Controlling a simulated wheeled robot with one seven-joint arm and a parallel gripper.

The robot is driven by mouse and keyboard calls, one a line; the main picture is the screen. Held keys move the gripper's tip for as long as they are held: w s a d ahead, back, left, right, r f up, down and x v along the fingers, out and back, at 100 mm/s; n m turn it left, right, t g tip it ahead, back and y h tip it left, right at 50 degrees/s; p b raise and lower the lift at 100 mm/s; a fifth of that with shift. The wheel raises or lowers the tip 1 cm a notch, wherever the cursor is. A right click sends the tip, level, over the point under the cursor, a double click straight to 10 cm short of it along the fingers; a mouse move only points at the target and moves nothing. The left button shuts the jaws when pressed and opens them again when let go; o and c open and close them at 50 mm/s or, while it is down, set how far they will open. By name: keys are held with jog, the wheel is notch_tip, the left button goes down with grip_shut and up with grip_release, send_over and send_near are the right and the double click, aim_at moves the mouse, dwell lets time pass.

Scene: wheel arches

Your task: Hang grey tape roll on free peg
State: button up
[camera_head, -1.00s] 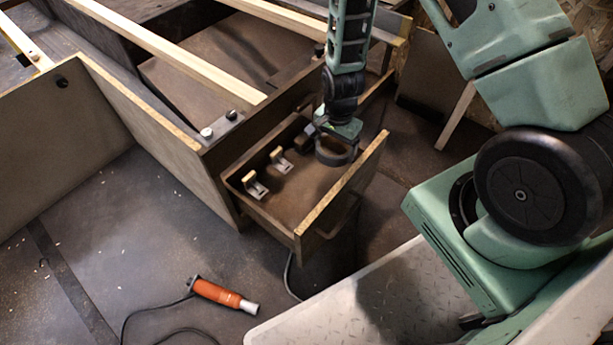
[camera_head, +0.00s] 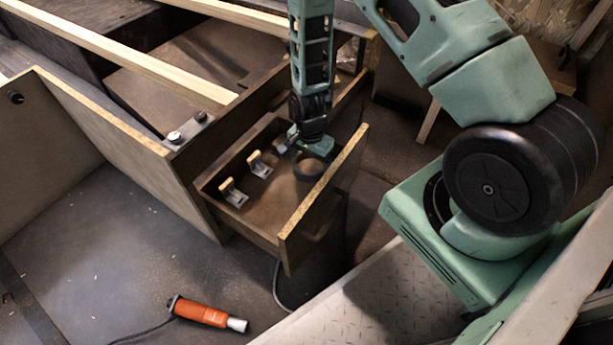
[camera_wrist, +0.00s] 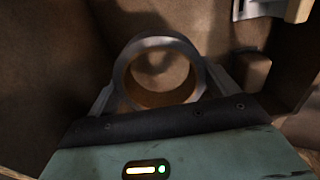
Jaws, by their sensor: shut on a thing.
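The grey tape roll (camera_wrist: 123,70) is a ring with a tan inside, and it sits between the fingers of my gripper (camera_wrist: 160,90) in the wrist view. In the head view my gripper (camera_head: 310,155) points down into an open wooden drawer (camera_head: 287,238), with the dark roll (camera_head: 306,172) inside it near the right end. Pegs with pale wooden blocks stand along the drawer's back-left side: a near peg (camera_head: 234,194), a middle peg (camera_head: 260,165) and a far peg (camera_head: 281,147) close to my gripper. The near and middle pegs look bare. The far one is partly hidden.
The drawer's front wall (camera_head: 335,185) rises close to the right of my gripper. A cabinet panel (camera_head: 110,125) stands to the left. An orange tool (camera_head: 204,313) with a cable lies on the floor, away from the arm.

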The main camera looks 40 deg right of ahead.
notch_tip(320, 180, down, 6)
jog(key=shift+r+b, duration=0.1)
jog(key=shift+b, duration=0.95)
jog(key=shift+f, duration=0.25)
jog(key=o, duration=0.8)
jog(key=shift+o, duration=0.2)
jog(key=shift+f+b, duration=0.15)
jog(key=shift+b, duration=0.5)
